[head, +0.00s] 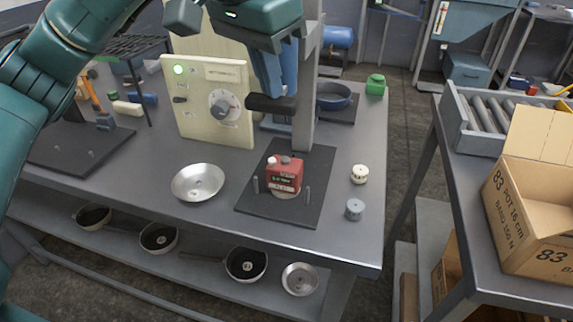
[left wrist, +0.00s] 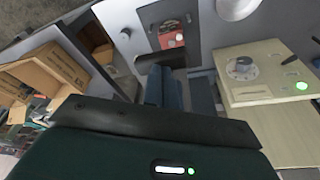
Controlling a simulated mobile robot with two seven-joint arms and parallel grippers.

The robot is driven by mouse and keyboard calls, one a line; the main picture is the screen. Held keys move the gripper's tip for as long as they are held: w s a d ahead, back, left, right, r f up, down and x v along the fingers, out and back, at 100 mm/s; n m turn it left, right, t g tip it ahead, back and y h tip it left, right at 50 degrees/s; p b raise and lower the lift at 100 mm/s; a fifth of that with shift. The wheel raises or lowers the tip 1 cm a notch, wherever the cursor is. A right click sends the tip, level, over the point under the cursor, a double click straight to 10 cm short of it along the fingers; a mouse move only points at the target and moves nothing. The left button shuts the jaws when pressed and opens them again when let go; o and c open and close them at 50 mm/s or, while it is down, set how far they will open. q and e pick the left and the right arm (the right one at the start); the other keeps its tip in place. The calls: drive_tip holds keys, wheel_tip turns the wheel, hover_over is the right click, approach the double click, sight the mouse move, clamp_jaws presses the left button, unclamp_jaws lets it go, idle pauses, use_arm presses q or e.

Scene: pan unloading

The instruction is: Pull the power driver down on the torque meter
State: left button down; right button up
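The red torque meter (head: 284,175) sits upright on a dark base plate (head: 313,190) on the bench, below a grey upright column (head: 308,85). The meter also shows in the left wrist view (left wrist: 171,39). A black horizontal handle (head: 262,103), seemingly the power driver's, is above and behind the meter, apart from it. My left gripper (head: 276,96) points down with its blue fingers close together, their tips at this handle; it appears shut on it. The fingers also show in the left wrist view (left wrist: 165,88). The driver's body is mostly hidden. My right gripper is not in view.
A cream panel (head: 200,125) with a dial and green light stands left of the column. A metal bowl (head: 197,183), a cream cylinder (head: 360,174) and a grey cylinder (head: 354,209) are on the bench. Pans sit on the shelf below; an open carton (head: 530,215) is at right.

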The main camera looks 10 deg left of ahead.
use_arm(q)
drive_tip(key=shift+w+p+v, duration=0.15)
drive_tip(key=shift+p+v, duration=0.35)
drive_tip(key=shift+v, duration=0.2)
drive_tip(key=shift+w+p+v, duration=0.15)
drive_tip(key=shift+p+v, duration=0.3)
drive_tip(key=shift+v, duration=0.2)
drive_tip(key=shift+d+r+p, duration=0.15)
drive_tip(key=shift+r+p, duration=0.8)
drive_tip(key=shift+r, duration=0.3)
drive_tip(key=shift+r+p, duration=0.5)
drive_tip(key=shift+r, duration=0.1)
drive_tip(key=w+d+p+v, duration=0.1)
drive_tip(key=p+v, duration=0.6)
drive_tip(key=v, duration=0.1)
drive_tip(key=shift+w+r, duration=0.3)
drive_tip(key=shift+w, duration=0.05)
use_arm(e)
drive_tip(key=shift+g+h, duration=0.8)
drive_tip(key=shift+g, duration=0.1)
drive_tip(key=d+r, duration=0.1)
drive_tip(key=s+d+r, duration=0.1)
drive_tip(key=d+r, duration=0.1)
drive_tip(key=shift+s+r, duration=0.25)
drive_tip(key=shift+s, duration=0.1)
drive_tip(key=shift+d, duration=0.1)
use_arm(q)
drive_tip(key=shift+s, duration=0.1)
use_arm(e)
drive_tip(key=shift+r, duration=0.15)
